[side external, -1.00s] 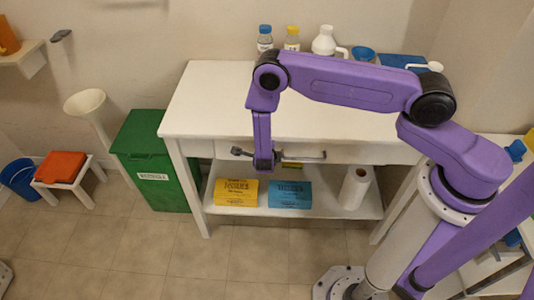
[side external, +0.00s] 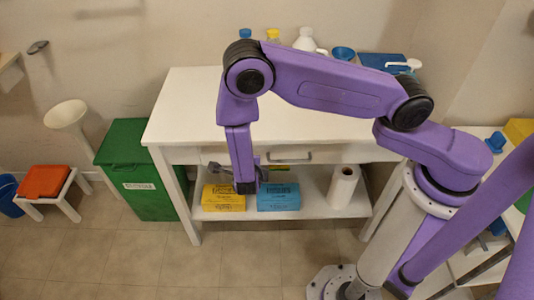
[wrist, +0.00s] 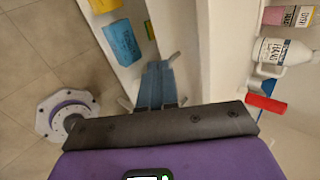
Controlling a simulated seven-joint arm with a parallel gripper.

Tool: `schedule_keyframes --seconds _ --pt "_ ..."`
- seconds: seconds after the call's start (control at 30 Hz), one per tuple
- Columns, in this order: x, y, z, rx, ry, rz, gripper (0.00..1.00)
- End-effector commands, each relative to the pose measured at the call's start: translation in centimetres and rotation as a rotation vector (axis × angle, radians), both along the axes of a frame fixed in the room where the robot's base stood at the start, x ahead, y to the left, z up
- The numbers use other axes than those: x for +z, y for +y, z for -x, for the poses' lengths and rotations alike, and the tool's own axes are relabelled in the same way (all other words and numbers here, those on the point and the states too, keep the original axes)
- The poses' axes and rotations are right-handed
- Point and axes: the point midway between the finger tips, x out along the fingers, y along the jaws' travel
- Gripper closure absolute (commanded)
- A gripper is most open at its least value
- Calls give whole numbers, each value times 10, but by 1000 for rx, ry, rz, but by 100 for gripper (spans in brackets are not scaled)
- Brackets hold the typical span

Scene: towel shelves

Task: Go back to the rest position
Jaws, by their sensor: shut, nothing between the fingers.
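My gripper (side external: 246,187) hangs down at the end of my purple forearm, in front of the white table. It is shut with nothing in it. In the side view its tip overlaps the gap between the yellow tissue box (side external: 223,199) and the blue tissue box (side external: 278,200) on the lower shelf. In the wrist view my gripper (wrist: 156,70) points toward the table's front, and the blue box (wrist: 122,42) shows beyond it. The fingertips are small and hard to make out in the side view.
The white table (side external: 185,105) has a drawer handle (side external: 290,157) at the front. A paper roll (side external: 343,187) stands on its lower shelf. A green bin (side external: 137,170) stands left of the table. An orange item (side external: 45,181) sits on a small stool. The floor (side external: 120,260) in front is clear.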

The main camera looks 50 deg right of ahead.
Motion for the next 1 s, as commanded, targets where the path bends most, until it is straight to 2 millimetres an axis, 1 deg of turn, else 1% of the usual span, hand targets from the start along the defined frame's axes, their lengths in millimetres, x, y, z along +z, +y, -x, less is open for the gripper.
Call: schedule_keyframes --seconds 0.13,0.23,0.4,0.47,0.6,0.77,0.97,1.0 --pt "39 -5 -1 -192 -125 -128 100" --pt "70 -12 4 -374 -229 -247 100" --pt "118 -26 24 -692 -384 -446 100" --pt "133 -32 33 -808 -432 -515 100" --pt "165 -46 60 -1082 -528 -666 100" --pt "196 -62 97 -1408 -606 -819 100" --pt "228 -81 150 -1836 -654 -955 100" --pt "233 -84 162 -1924 -657 -972 100"
